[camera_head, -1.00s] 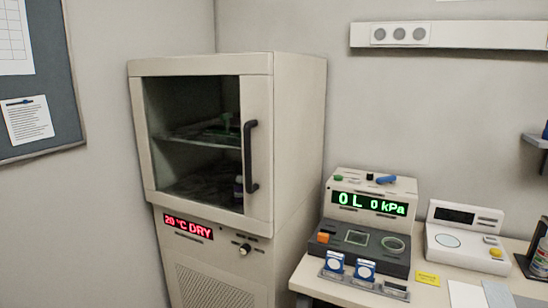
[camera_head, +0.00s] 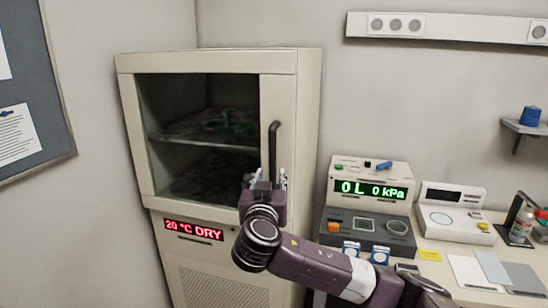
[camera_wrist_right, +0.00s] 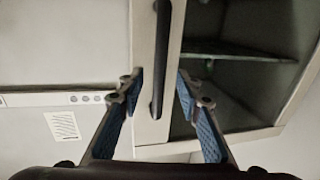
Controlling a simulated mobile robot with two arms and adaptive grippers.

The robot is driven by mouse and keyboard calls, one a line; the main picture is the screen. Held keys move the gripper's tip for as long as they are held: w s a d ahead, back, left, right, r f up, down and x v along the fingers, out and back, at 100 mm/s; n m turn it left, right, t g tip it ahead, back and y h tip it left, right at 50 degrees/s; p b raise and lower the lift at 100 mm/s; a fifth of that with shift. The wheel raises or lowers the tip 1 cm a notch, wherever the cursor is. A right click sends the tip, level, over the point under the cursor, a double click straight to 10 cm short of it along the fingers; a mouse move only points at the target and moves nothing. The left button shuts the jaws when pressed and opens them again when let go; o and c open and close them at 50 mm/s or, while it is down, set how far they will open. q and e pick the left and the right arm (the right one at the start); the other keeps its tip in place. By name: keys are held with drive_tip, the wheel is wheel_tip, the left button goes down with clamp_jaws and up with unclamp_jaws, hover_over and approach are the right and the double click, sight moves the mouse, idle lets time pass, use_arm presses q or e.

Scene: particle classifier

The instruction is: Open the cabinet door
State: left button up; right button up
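The cabinet (camera_head: 307,110) is pale with a dark glass door (camera_head: 200,125), which appears shut. Its black vertical handle (camera_head: 273,140) is on the right side of the door. My right gripper (camera_head: 266,176) is at the lower part of the handle and hides its bottom end. In the right wrist view my right gripper (camera_wrist_right: 160,84) is open, with blue-padded fingers apart. The handle (camera_wrist_right: 158,55) lies between the fingertips in that picture, touching neither visibly. How deep it sits between them I cannot tell. My left gripper is not in view.
A red display (camera_head: 194,230) reading 20 °C DRY sits below the door. A bench to the right carries a control box with a green display (camera_head: 370,190) and a white device (camera_head: 452,212). A grey pinboard (camera_head: 40,95) hangs on the left wall.

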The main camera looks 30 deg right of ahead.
sight(272, 163)
drive_tip(key=shift+w+d+r+p, duration=0.1)
drive_tip(key=shift+w+r+p, duration=0.05)
drive_tip(key=shift+r, duration=0.25)
drive_tip(key=shift+w+d+r+p, duration=0.1)
drive_tip(key=shift+r+p, duration=0.05)
drive_tip(key=shift+r, duration=0.25)
drive_tip(key=p+x, duration=0.2)
drive_tip(key=x, duration=0.3)
drive_tip(key=shift+x, duration=0.95)
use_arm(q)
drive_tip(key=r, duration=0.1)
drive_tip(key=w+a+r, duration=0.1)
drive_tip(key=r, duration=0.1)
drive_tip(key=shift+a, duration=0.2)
use_arm(e)
drive_tip(key=shift+f, duration=0.15)
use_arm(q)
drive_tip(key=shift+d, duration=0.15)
use_arm(e)
clamp_jaws()
